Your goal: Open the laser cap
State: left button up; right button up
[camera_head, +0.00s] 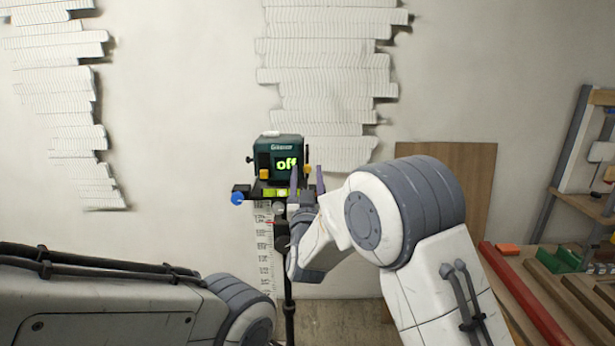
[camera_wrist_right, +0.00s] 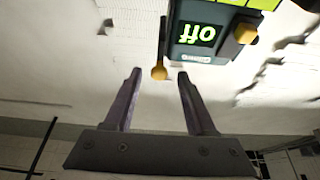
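The laser level (camera_head: 278,152) is a dark green box with a lit "off" display, on a black stand mount against the wall. It shows upside down in the right wrist view (camera_wrist_right: 199,40). A yellow-orange piece (camera_head: 307,170) is on its right side; in the wrist view it is the tip of a dark rod (camera_wrist_right: 159,73). Another yellow piece (camera_head: 264,174) is on the front. I cannot tell which part is the cap. My right gripper (camera_wrist_right: 159,76) is open, its fingertips either side of the orange tip in the picture; contact is not visible. My left gripper is out of view.
A blue knob (camera_head: 237,198) sticks out left of the mount. A measuring scale (camera_head: 264,250) hangs below. White wall reliefs (camera_head: 325,75) are behind. A wooden board (camera_head: 450,190) and a workbench with a red bar (camera_head: 525,295) are at right.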

jog(key=b+v, duration=0.3)
jog(key=v, duration=0.7)
jog(key=shift+s+b, duration=0.25)
jog(key=shift+b, duration=0.15)
jog(key=shift+f, duration=0.1)
